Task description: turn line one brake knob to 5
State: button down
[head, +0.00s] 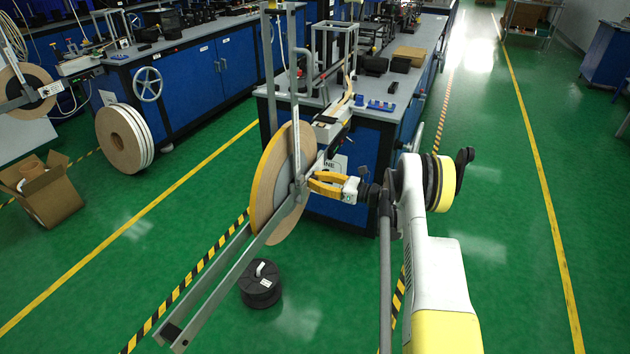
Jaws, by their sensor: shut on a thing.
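The line one reel (273,185), a large tan tape roll with a yellow edge, hangs upright on a grey metal payoff stand (213,283) in the middle of the head view. My gripper (311,182), with yellow fingers, reaches in from the right at the reel's hub. Its fingers are shut on the brake knob at the hub. The knob itself is mostly hidden between the fingers and behind the stand's upright, and its dial number cannot be read.
A blue workbench (345,165) stands just behind the reel. A black spool (260,284) sits on the green floor below the stand. A cardboard box (42,192) and more tape rolls (124,139) are at the left.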

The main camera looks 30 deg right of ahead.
jog(key=c, duration=1.2)
grip_release()
jog(key=v, duration=1.2)
